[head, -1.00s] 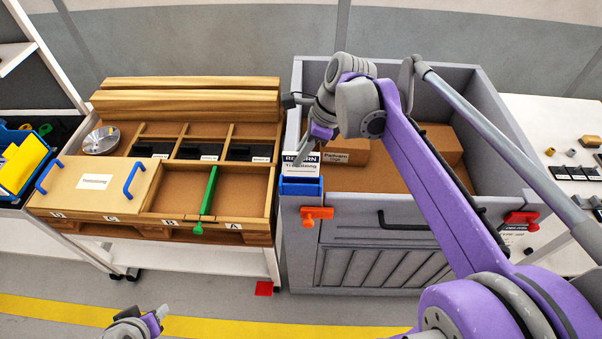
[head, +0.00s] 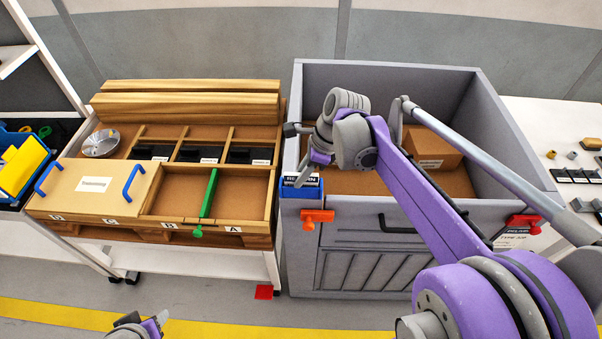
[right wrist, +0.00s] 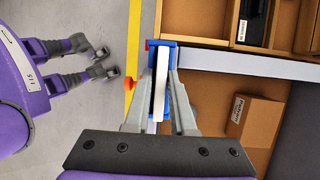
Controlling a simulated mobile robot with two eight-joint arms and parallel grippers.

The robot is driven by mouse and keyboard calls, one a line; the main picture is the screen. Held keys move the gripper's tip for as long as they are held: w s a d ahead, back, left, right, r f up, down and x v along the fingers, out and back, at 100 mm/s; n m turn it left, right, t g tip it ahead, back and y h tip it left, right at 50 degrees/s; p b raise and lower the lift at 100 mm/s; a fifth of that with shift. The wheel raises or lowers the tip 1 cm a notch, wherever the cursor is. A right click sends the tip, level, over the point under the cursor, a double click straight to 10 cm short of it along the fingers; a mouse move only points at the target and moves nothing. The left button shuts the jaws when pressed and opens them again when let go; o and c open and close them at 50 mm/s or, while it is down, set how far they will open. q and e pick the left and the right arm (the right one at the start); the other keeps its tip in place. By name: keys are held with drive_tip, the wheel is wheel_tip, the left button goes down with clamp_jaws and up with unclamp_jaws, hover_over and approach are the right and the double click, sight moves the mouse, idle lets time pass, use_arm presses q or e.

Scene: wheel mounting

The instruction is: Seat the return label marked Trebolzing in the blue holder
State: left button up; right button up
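The return label (head: 304,182) stands upright in the blue holder (head: 300,191) at the grey bin's front left corner. Only its upper dark band with white lettering shows above the holder; the lower print is hidden. My right gripper (head: 304,175) reaches down at the label from above. In the right wrist view, the label (right wrist: 161,88) is a thin pale strip between my right gripper's fingers (right wrist: 161,82), which appear closed on it. The blue holder (right wrist: 174,58) surrounds its far end. My left gripper (head: 156,323) is low at the bottom edge, partly cut off; its opening is unclear.
An orange clamp (head: 317,216) sits just below the holder. A wooden tray (head: 230,238) with a green divider (head: 209,195) and a lidded section (head: 95,190) stands close on the left.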

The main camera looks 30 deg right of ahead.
drive_tip(key=shift+o, duration=1.3)
drive_tip(key=v, duration=1.2)
drive_tip(key=s+a+f+n+t+h, duration=0.1)
drive_tip(key=s+a+f+n+h, duration=0.1)
drive_tip(key=s+a+f+n, duration=0.3)
drive_tip(key=s+a+f+n+t+h, duration=0.1)
drive_tip(key=s+a+f+n, duration=0.4)
drive_tip(key=f+n, duration=0.6)
drive_tip(key=s+n+t, duration=0.1)
drive_tip(key=n, duration=0.7)
drive_tip(key=shift+s+a+f+t+h, duration=0.3)
drive_tip(key=shift+s+a+h, duration=0.05)
drive_tip(key=shift+h, duration=0.05)
